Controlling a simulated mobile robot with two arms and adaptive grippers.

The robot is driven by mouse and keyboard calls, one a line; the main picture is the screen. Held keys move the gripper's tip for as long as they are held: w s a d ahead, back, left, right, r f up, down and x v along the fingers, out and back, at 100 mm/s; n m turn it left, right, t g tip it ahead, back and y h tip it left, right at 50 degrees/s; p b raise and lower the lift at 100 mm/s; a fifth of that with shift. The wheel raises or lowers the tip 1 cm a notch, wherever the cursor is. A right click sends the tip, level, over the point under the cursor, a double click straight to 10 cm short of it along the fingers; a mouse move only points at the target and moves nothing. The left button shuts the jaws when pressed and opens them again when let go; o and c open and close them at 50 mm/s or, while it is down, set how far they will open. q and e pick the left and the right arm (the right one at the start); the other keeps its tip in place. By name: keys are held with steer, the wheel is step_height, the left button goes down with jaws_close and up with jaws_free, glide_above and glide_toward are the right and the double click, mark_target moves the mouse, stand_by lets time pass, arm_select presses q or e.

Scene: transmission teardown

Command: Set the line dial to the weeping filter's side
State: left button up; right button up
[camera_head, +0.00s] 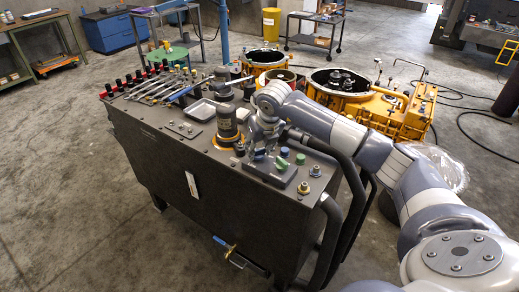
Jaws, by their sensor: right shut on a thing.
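My right gripper (261,152) is lowered onto the dark top of the tank, beside a small raised plate (270,174). It is shut on a small part there that its fingers mostly hide; by its place this looks to be the line dial, but I cannot read its pointer. A grey filter canister (228,122) with a yellow ring at its foot stands upright just left of the gripper. A second canister is not clear behind my arm, and I cannot tell which filter weeps. My left gripper is out of view.
The dark tank (195,205) carries a small metal tray (199,111), long tools (160,88) and a green knob (281,163). Thick black hoses (331,235) run down its right end. Yellow housings (400,110) stand behind. The floor at left is clear.

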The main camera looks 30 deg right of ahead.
steer(key=shift+m+h+b, duration=0.4)
steer(key=shift+m+h, duration=0.1)
steer(key=shift+m, duration=0.7)
steer(key=shift+g, duration=0.3)
steer(key=o, duration=1.1)
steer(key=shift+c, duration=0.2)
steer(key=v, duration=1.2)
steer(key=shift+a, duration=0.1)
